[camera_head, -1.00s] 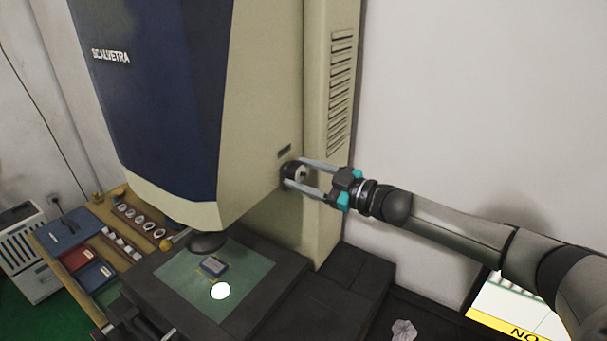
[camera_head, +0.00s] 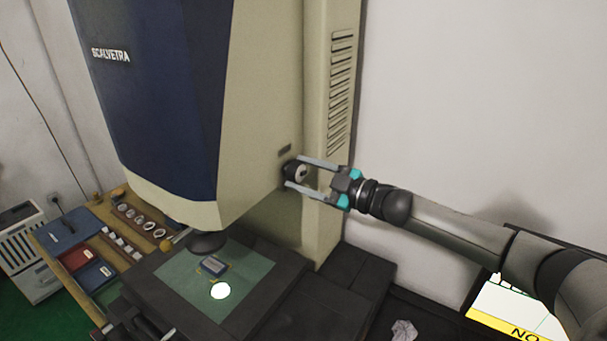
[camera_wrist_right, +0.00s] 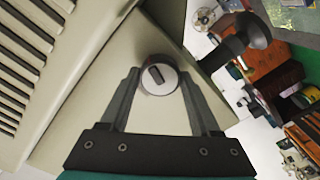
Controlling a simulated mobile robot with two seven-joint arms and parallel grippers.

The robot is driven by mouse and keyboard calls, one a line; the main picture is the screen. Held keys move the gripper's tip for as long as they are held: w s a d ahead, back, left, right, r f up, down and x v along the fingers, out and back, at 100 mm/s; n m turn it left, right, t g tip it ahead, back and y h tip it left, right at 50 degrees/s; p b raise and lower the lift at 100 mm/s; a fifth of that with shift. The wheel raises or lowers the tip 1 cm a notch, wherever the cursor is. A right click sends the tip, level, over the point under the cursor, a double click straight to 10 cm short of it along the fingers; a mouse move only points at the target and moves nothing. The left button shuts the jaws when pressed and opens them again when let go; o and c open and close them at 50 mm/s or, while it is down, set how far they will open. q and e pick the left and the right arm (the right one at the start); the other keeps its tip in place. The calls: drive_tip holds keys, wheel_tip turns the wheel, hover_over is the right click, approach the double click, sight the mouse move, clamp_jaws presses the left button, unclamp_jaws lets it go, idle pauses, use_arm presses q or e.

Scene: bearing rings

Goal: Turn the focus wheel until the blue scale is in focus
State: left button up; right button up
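The focus wheel (camera_head: 295,171) is a dark knob with a pale face on the right side of the large beige and blue machine (camera_head: 262,110). In the right wrist view the wheel (camera_wrist_right: 158,77) shows a round pale face with a short, slightly tilted dark bar. My right gripper (camera_head: 294,173) has one finger on each side of the wheel, with narrow gaps between the fingers and its rim; it looks open. No readable blue scale shows. My left gripper is out of view.
A bright light spot (camera_head: 220,291) lies on the stage. A wooden board (camera_head: 100,215) with rings and coloured boxes stands at the left. A crumpled pale piece (camera_head: 404,331) and a yellow-edged sign (camera_head: 515,310) lie at the lower right. The wall stands behind my right arm.

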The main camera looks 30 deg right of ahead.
drive_tip(key=o, duration=0.4)
drive_tip(key=shift+b+v, duration=0.55)
drive_tip(key=shift+v, duration=1.7)
approach(302, 175)
drive_tip(key=shift+p+v, duration=0.65)
drive_tip(key=shift+v, duration=2.15)
